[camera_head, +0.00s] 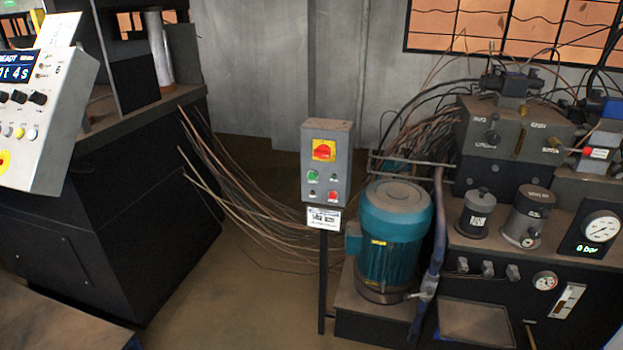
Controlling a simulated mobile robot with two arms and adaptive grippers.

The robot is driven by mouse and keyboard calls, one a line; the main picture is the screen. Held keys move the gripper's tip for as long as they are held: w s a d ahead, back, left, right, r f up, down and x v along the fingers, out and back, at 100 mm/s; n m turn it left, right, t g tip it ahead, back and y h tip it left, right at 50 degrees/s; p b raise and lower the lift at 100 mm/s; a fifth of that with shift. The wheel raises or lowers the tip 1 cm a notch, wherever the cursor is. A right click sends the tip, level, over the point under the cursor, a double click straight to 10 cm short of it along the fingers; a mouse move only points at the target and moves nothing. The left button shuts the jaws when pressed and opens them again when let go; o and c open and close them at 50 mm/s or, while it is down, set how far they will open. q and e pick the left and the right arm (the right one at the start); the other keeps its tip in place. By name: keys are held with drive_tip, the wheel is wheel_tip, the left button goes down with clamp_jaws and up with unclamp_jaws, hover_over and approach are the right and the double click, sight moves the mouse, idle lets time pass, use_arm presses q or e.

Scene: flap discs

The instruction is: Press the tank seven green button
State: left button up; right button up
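A grey control box (326,168) stands on a dark post in the middle of the view. A green button (312,175) is on its left side, below a red rotary switch on a yellow plate (324,150). A red button (332,196) sits lower right on the same box. A white label (324,218) hangs under the box; its text is too small to read, so I cannot tell whether it says tank seven. Neither of my grippers shows in the view.
A teal motor (394,235) stands right of the post, beside a hydraulic unit with a pressure gauge (600,228). Loose cables (240,195) spread behind the post. A dark machine (140,210) and a sloped control panel (42,115) fill the left. Brown floor (215,300) lies open between.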

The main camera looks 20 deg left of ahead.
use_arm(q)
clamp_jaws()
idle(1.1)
